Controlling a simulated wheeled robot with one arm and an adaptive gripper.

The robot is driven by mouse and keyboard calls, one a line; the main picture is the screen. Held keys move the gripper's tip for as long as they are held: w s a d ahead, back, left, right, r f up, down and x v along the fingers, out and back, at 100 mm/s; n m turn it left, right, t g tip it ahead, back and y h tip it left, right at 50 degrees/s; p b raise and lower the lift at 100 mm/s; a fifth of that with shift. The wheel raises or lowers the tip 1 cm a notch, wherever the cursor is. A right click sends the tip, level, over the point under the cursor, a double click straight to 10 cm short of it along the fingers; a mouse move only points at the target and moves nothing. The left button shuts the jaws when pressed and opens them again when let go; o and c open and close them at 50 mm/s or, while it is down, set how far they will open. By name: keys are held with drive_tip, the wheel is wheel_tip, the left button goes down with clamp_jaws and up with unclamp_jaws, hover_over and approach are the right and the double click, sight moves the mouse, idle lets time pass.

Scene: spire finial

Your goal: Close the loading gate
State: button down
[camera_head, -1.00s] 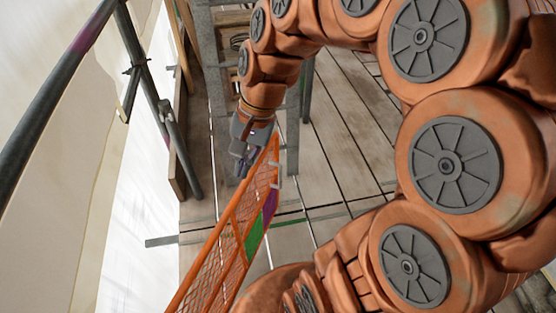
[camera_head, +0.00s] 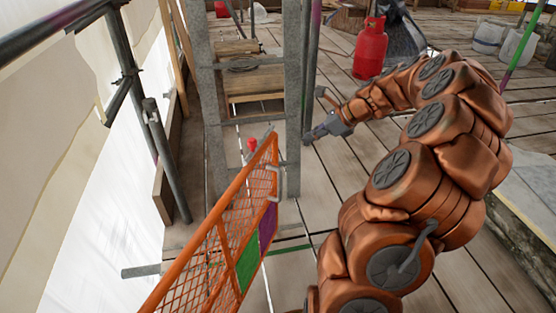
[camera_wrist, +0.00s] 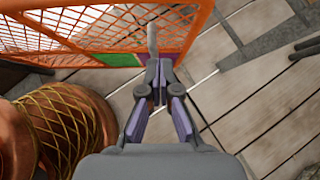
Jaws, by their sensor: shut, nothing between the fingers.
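The loading gate (camera_head: 222,228) is an orange mesh panel with a green and a purple plate. It runs from the lower left of the head view to its far upright beside the grey steel frame. A grey fitting (camera_head: 279,182) sits on that far upright. My gripper (camera_head: 307,139) is to the right of the gate's far end, apart from it in the head view. In the wrist view my gripper (camera_wrist: 159,68) has its fingers together and empty. The gate's mesh (camera_wrist: 105,28) crosses the top left there, with a grey bar (camera_wrist: 152,40) just beyond the fingertips.
A grey ladder-like frame (camera_head: 213,105) and a dark pole (camera_head: 311,70) stand behind the gate. A red gas cylinder (camera_head: 369,48) stands at the back. Scaffold tubes (camera_head: 135,75) and white sheeting line the left. Plank floor (camera_head: 345,180) is open right of the gate.

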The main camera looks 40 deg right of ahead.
drive_tip(key=b, duration=0.5)
approach(270, 152)
drive_tip(key=x, duration=0.6)
drive_tip(key=shift+s+d+f, duration=0.1)
drive_tip(key=shift+s+f, duration=0.15)
drive_tip(key=shift+s, duration=0.15)
drive_tip(key=shift+w+r, duration=0.1)
drive_tip(key=shift+w, duration=0.3)
drive_tip(key=shift+w+a, duration=0.1)
drive_tip(key=shift+a, duration=0.15)
